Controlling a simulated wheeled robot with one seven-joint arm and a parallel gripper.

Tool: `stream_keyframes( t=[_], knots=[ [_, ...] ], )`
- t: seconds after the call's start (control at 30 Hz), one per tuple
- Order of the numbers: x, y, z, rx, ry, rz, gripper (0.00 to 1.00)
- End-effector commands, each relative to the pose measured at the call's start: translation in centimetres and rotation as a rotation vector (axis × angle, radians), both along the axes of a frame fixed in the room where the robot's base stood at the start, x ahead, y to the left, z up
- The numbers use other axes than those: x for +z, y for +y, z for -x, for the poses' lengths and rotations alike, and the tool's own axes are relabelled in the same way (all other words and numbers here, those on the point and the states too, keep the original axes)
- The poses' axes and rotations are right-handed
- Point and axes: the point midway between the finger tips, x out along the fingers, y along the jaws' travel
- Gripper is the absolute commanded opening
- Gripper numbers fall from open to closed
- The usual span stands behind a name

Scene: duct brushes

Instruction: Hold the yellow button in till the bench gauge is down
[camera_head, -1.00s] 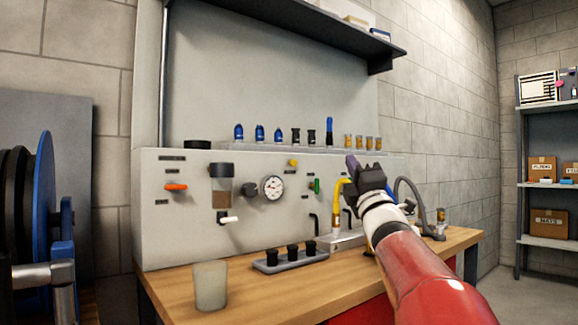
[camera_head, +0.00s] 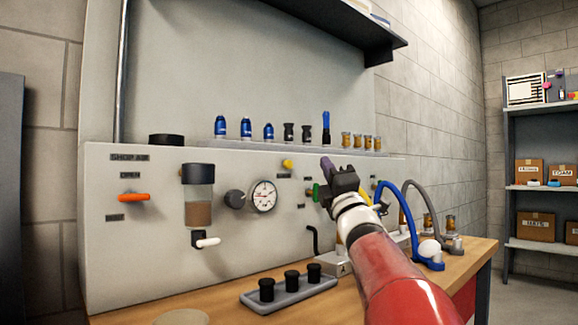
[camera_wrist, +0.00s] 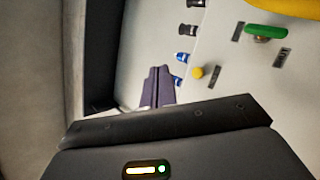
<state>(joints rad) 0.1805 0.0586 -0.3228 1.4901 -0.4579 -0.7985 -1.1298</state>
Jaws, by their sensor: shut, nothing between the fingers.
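The yellow button (camera_head: 287,163) is a small round knob on the upper part of the pale bench panel. In the wrist view the yellow button (camera_wrist: 198,72) is just right of the fingertips. The bench gauge (camera_head: 264,196) is a white round dial below and left of the button; its needle is too small to read surely. My gripper (camera_head: 327,164) has its purple-grey fingers shut and empty, right of the button in the head view. In the wrist view my gripper (camera_wrist: 158,72) shows its fingers together. I see no contact with the button.
A green-handled valve (camera_head: 318,193) is close to my gripper, and an orange lever (camera_head: 133,198) is at left. Blue fittings (camera_head: 245,127) and others line the ledge above. A grey rack (camera_head: 290,288) with black plugs stands on the bench. A blue hose (camera_head: 395,190) rises at right.

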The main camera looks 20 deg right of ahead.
Motion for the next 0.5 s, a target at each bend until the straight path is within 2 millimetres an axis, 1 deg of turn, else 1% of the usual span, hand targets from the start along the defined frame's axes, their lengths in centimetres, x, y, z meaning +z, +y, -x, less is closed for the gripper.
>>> stream_keyframes(
  t=[0.17,0.5],
  knots=[
    [0.2,0.4,-1.1,0.002,0.001,0.000,0.00],
    [0.4,2.0,-5.5,0.002,0.002,-0.001,0.00]
  ],
)
